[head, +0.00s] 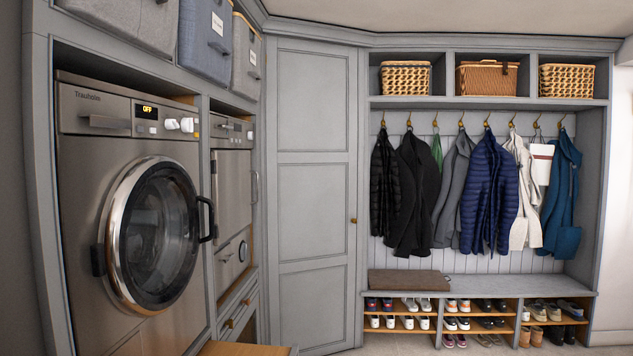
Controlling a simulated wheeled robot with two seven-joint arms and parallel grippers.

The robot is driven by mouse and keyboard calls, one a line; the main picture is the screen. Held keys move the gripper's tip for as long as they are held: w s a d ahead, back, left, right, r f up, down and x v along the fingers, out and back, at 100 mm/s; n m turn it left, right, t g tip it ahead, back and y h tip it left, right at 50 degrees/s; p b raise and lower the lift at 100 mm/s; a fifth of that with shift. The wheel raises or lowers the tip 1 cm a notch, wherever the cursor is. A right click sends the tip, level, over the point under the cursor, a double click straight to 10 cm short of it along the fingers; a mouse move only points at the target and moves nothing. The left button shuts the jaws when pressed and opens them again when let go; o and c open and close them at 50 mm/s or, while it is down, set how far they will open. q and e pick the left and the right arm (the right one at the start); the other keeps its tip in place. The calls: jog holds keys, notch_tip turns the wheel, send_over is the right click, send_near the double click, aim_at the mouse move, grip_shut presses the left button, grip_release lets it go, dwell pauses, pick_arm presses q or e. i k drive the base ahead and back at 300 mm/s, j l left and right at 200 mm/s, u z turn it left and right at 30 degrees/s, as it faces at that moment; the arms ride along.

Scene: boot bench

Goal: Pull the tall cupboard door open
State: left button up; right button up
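The tall cupboard door (315,190) is a grey panelled door in the corner, left of the coat bench. It looks shut, flush with its frame. A small brass knob (354,220) sits on its right edge at about mid-height. Neither of my grippers shows in the head view, so their distance from the door and their state cannot be seen.
A front-loading washer (80,220) and a second appliance (231,180) stand along the left. A boot bench (500,284) with shoes below and hanging coats (488,195) is on the right. A wooden surface (240,349) juts in at the bottom. Some floor shows before the bench.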

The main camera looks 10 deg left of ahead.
aim_at(311, 125)
jog(key=z, duration=0.35)
jog(key=i, duration=4.95)
jog(key=u, duration=0.5)
